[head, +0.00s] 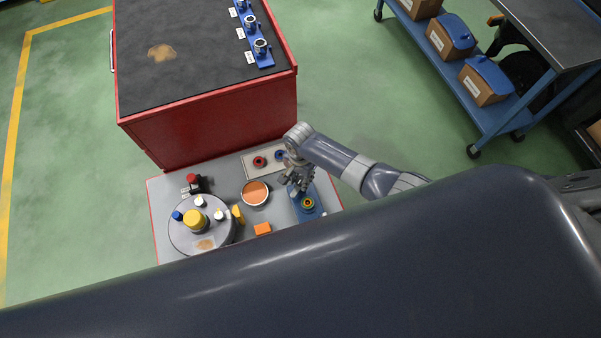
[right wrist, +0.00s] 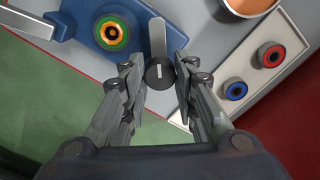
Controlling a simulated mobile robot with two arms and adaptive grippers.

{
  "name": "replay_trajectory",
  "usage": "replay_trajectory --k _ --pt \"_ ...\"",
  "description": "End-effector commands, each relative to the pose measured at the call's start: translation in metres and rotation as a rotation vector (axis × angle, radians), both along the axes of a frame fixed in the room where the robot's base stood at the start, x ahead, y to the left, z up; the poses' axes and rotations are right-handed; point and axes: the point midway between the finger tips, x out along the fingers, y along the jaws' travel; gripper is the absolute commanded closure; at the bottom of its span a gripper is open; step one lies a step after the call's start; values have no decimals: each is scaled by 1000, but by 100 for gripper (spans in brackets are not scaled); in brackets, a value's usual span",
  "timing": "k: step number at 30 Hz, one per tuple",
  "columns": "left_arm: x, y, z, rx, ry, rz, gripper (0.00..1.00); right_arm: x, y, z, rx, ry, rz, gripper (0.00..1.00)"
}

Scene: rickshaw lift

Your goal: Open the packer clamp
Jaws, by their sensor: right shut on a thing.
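The clamp is a blue fixture (head: 307,204) with a green and orange ring on top, standing on the grey table to the right. In the right wrist view its blue body (right wrist: 80,38) is at the upper left. A grey lever (right wrist: 158,38) beside it ends in a dark round knob (right wrist: 160,73) with a white mark. My right gripper (head: 297,184) is beside the clamp. In the right wrist view my right gripper (right wrist: 160,80) has its fingers on both sides of the knob and is shut on it. My left gripper is not in view.
A white panel (right wrist: 275,38) with a red and a blue round part lies close by. A bowl with orange contents (head: 255,193), an orange block (head: 262,229) and a round grey tray (head: 180,238) with small items share the table. A red cabinet (head: 215,125) stands behind.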

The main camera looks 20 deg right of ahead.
Motion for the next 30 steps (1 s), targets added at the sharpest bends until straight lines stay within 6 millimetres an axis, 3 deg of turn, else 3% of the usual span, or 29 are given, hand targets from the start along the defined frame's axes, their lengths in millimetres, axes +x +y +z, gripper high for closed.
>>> replay_trajectory --k 3,15,30 --pt "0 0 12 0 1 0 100 -3 2 2 2 7 -114 97" --pt "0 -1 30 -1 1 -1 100 -2 1 1 0 6 -467 97" --pt "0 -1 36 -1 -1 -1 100 -2 0 -1 -3 4 -689 97"
